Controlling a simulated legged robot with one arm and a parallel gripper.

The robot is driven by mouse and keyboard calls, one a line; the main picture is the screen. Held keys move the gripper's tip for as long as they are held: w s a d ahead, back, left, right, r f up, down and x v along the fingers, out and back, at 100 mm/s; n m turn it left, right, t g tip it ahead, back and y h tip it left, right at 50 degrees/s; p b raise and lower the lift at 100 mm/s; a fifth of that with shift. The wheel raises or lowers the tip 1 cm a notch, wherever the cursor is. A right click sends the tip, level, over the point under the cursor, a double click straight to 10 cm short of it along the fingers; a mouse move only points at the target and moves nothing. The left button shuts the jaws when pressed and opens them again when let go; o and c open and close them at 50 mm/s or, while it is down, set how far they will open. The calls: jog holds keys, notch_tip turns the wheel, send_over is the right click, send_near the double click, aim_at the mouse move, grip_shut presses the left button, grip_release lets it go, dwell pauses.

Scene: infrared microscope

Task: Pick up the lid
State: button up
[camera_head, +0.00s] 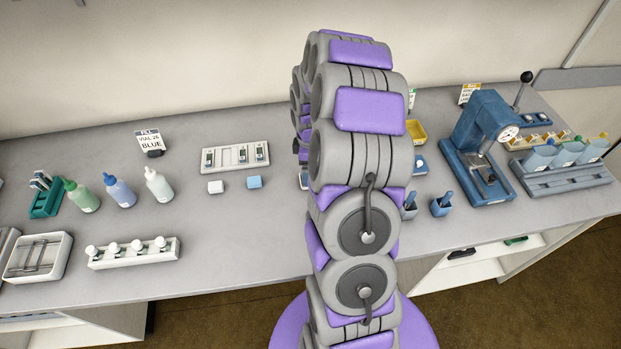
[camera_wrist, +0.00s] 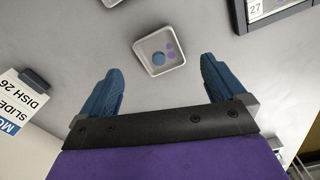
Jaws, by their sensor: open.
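In the wrist view, a small pale square piece with rounded corners (camera_wrist: 155,66) lies on the grey bench. It shows a larger blue disc and small purple dots within its rim. It may be a lid or a lidded dish; I cannot tell which. My gripper (camera_wrist: 160,67) is open and empty, its two blue fingers spread to the left and right of this piece, with the piece mostly beyond the fingertips. I see no contact. In the head view my arm hides the gripper and this piece.
A sign reading SLIDE DISH 26 (camera_wrist: 20,100) stands left in the wrist view; a dark-framed item marked 27 (camera_wrist: 268,12) is upper right. The head view shows a blue press (camera_head: 480,135), bottles (camera_head: 118,190), a slide tray (camera_head: 235,168) and a white rack (camera_head: 135,258).

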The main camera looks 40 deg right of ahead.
jog(key=f, duration=0.4)
jog(key=shift+w+d+b, duration=0.15)
jog(key=shift+d+b, duration=0.05)
jog(key=shift+b, duration=0.1)
jog(key=c, duration=1.2)
jog(key=shift+c, duration=0.5)
jog(key=shift+r, duration=0.15)
